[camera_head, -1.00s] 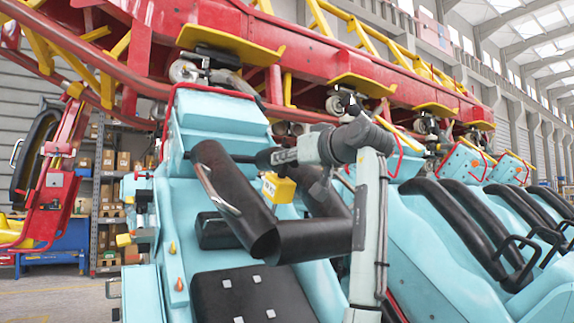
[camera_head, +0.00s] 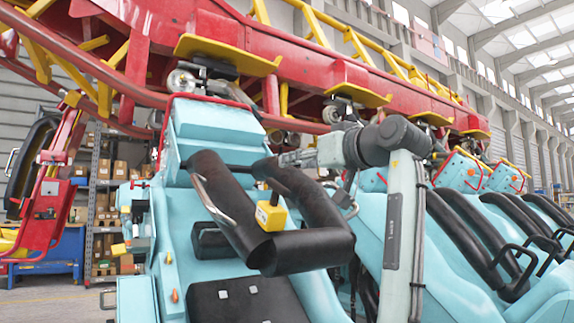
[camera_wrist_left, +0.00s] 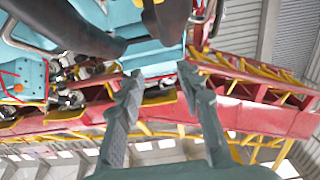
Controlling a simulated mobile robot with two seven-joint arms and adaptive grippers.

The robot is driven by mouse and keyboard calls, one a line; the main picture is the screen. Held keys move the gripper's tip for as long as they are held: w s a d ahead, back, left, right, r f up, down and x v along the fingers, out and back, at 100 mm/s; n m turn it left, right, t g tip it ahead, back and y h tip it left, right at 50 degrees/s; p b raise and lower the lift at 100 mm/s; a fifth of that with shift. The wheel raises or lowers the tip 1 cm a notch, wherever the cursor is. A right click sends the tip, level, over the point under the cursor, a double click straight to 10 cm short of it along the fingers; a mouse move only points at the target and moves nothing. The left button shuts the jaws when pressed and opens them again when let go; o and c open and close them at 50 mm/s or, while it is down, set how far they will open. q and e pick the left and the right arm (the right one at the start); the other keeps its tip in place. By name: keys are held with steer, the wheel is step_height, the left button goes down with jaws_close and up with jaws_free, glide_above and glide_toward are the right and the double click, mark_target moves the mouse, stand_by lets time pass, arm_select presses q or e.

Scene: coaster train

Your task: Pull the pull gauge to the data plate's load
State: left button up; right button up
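The pull gauge appears to be the small yellow block (camera_head: 271,217) with a pale label and a short dark stem. It hangs at the black padded restraint (camera_head: 300,252) of the front teal seat. My left gripper (camera_head: 284,159) points left above the gauge, by the restraint's upper end; I see no contact with the gauge. In the left wrist view its two fingers (camera_wrist_left: 158,76) are spread with nothing between them. The restraint also shows at the top of that view (camera_wrist_left: 85,32). I cannot make out the data plate or any gauge reading. My right gripper is not in view.
A red track beam (camera_head: 300,75) with yellow brackets (camera_head: 228,54) runs just above my arm. More teal seats with black restraints (camera_head: 465,240) stand at the right. A shelf with boxes (camera_head: 105,200) stands at the left behind the front seat.

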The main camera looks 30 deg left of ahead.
arm_select(q)
steer(key=v, duration=0.5)
steer(key=shift+s+d, duration=0.1)
steer(key=shift+d, duration=0.1)
stand_by(0.3)
